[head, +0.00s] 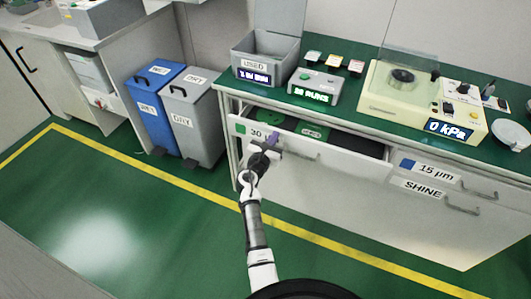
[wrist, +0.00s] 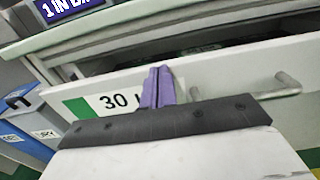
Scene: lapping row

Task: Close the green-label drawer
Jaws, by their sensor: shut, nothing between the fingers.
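The green-label drawer (head: 340,160) is pulled out from the bench in the head view, with green discs visible inside. Its front carries a green square and a "30" label (wrist: 115,102); the rest of the label is hidden by my fingers. The drawer's bar handle (wrist: 283,88) is right of my fingers in the wrist view. My gripper (head: 272,140) is shut and empty, its purple fingers (wrist: 158,86) in front of the drawer front, between label and handle. I cannot tell whether the fingertips touch it.
A drawer labelled 15 µm (head: 437,172) is shut to the right. A blue bin (head: 153,100) and a grey bin (head: 190,115) stand left of the bench. The USED box (head: 262,58) and a cream machine (head: 420,100) sit on top. The green floor in front is clear.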

